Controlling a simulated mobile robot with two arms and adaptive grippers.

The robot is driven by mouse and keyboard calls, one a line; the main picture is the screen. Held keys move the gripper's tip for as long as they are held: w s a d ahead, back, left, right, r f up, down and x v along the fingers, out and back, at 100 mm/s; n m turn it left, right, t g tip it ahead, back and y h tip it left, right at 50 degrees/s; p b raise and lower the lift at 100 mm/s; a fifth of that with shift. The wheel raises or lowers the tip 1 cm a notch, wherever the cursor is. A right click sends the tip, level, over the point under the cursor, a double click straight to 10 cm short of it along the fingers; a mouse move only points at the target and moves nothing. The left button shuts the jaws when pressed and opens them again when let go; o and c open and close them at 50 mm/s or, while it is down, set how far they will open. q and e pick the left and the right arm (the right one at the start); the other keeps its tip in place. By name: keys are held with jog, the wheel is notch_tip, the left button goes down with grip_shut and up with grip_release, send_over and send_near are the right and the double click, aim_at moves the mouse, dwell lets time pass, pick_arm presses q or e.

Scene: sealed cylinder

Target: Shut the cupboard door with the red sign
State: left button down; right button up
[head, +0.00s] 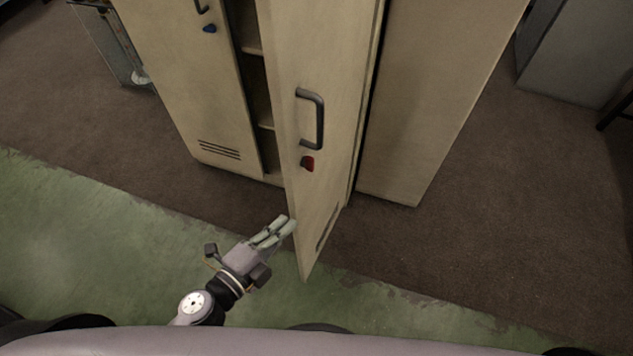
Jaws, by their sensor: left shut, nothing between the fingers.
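The beige cupboard door with the red sign (308,163) stands ajar and swings out toward me. The door (325,60) has a dark grey handle (318,119) above the small red sign and a vent slot near its bottom. My left gripper (287,224) is shut and empty. Its fingertips are at the lower left edge of the open door; I cannot tell whether they touch it. My right gripper is not in view.
The cupboard's left door (190,100), with a small blue sign (209,29), looks shut. Shelves (266,115) show in the gap between the doors. A grey cabinet (570,50) stands at the right. Brown floor (480,230) is clear to the right.

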pick_arm(q)
jog(key=s+d+r+m+h, duration=0.1)
jog(key=d+r+m+h, duration=0.15)
jog(key=r, duration=0.25)
jog(key=s+d+r+m+h, duration=0.1)
jog(key=s+r+m, duration=0.15)
jog(key=r, duration=0.25)
jog(key=p+x, duration=0.3)
jog(key=x, duration=0.8)
jog(key=shift+w+a+r+b, duration=0.1)
jog(key=shift+w+a+b, duration=0.25)
jog(key=shift+a, duration=0.7)
jog(key=shift+w+a+r+b, duration=0.1)
jog(key=shift+w+a, duration=0.3)
jog(key=shift+a, duration=0.65)
